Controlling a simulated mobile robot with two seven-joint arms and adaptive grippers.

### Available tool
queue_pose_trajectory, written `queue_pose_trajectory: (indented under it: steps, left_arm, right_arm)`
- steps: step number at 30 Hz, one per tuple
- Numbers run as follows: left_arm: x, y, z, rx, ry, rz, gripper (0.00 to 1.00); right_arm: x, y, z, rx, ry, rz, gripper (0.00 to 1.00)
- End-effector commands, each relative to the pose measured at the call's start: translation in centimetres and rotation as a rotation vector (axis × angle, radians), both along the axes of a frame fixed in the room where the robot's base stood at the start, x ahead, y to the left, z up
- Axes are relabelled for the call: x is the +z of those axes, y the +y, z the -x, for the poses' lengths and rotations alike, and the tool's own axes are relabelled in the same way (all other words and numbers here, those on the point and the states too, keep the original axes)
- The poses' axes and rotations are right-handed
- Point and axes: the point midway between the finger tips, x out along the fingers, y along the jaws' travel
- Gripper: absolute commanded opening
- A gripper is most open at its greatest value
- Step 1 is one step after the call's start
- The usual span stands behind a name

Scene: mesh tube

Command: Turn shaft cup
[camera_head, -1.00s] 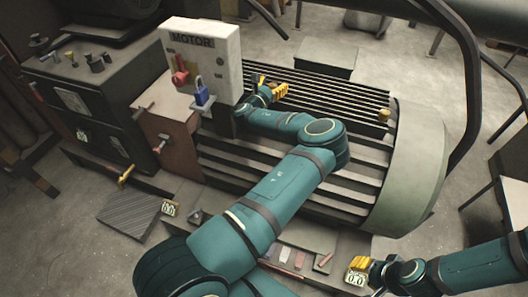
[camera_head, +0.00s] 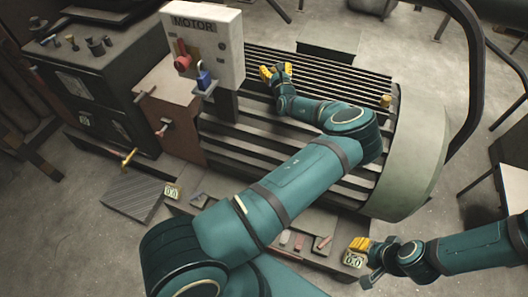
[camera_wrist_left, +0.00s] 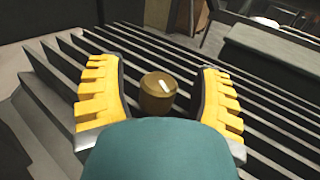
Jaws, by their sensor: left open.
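A round brass cup with a white mark on its top (camera_wrist_left: 158,93) stands on the dark ribs in the left wrist view. It shows between the spread yellow fingers of my left gripper (camera_wrist_left: 158,98), with a gap on each side. In the head view my left gripper (camera_head: 275,72) is open over the far left part of the ribbed motor housing (camera_head: 300,160); no cup shows clearly between its fingers there. A brass knob (camera_head: 386,100) stands at the housing's right end. My right gripper (camera_head: 360,244) is at lower right; its opening is unclear.
A white MOTOR box (camera_head: 205,50) with a red handle (camera_head: 181,55) and blue padlock (camera_head: 204,79) stands left of my left gripper. A dark cabinet (camera_head: 85,95) stands at left.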

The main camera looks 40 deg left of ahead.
Motion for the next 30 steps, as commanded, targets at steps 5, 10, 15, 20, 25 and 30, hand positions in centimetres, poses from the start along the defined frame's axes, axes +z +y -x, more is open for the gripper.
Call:
queue_pose_trajectory:
  steps: [5,10,15,20,25,30]
  left_arm:
    - [0.0,-1.7,1.3,0.027,0.004,-0.002,0.65]
    - [0.1,-4.0,3.4,0.026,0.001,-0.002,0.65]
    - [0.1,-6.3,5.4,0.025,0.002,-0.003,0.65]
    - [0.1,-8.5,7.3,0.025,0.0,-0.004,0.65]
    - [0.0,-10.6,9.4,0.027,0.001,-0.001,0.65]
    - [-2.9,-9.1,10.7,0.065,-0.007,0.128,0.65]
  right_arm:
    - [0.3,0.0,0.0,0.0,0.0,0.0,0.47]
    - [0.5,0.0,0.0,0.0,0.0,0.0,0.47]
    - [0.7,0.0,0.0,0.0,0.0,0.0,0.47]
    - [0.8,0.0,0.0,0.0,0.0,0.0,0.47]
    - [0.9,0.0,0.0,0.0,0.0,0.0,0.47]
    - [0.7,0.0,0.0,0.0,0.0,0.0,0.47]
